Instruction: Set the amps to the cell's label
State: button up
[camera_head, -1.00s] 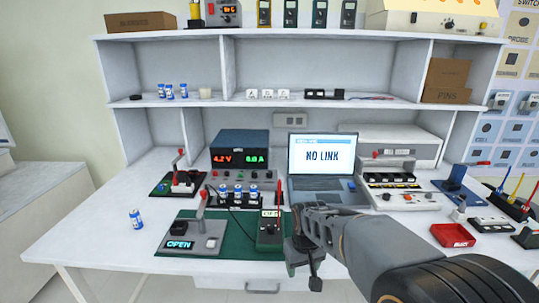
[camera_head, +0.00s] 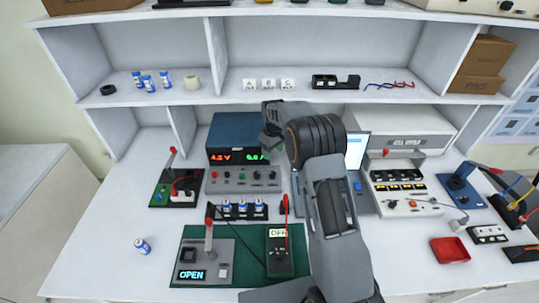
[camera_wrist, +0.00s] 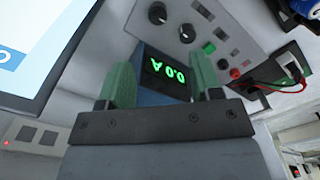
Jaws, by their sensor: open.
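The dark blue power supply (camera_head: 231,129) stands at the back of the bench, with a red voltage readout of about 4.2 V. Its green amps readout is partly hidden by my gripper (camera_head: 268,143). In the wrist view the green readout (camera_wrist: 168,70) appears upside down and reads 0.0 A. The grey control panel (camera_head: 243,181) with knobs sits in front of the supply. My gripper (camera_wrist: 163,85) is open and empty, apart from the knobs. A blue-and-white cell (camera_head: 142,246) lies on the bench; its label is unreadable.
Several cells stand in a black holder (camera_head: 238,209) before the panel. A laptop (camera_head: 357,150) is partly hidden behind my arm. A shelf (camera_head: 220,97) overhangs behind; the bench's front left is mostly clear.

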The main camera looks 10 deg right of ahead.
aim_at(272, 173)
jog(key=f+p, duration=0.1)
jog(key=f, duration=0.8)
jog(key=f+p, duration=0.1)
jog(key=f, duration=0.3)
jog(key=shift+w+f+p, duration=0.25)
jog(key=shift+w+p, duration=0.1)
jog(key=shift+w, duration=0.05)
jog(key=c, duration=0.9)
jog(key=shift+f+b, duration=0.1)
jog(key=shift+b, duration=0.5)
jog(key=m+b, duration=0.2)
jog(key=shift+f+b, duration=0.15)
jog(key=shift+b, duration=0.15)
jog(key=shift+r+m+b, duration=0.15)
jog(key=shift+m+b, duration=0.8)
jog(key=shift+m, duration=0.35)
jog(key=shift+r+m+b, duration=0.1)
jog(key=shift+m+b, duration=0.85)
jog(key=shift+m, duration=0.35)
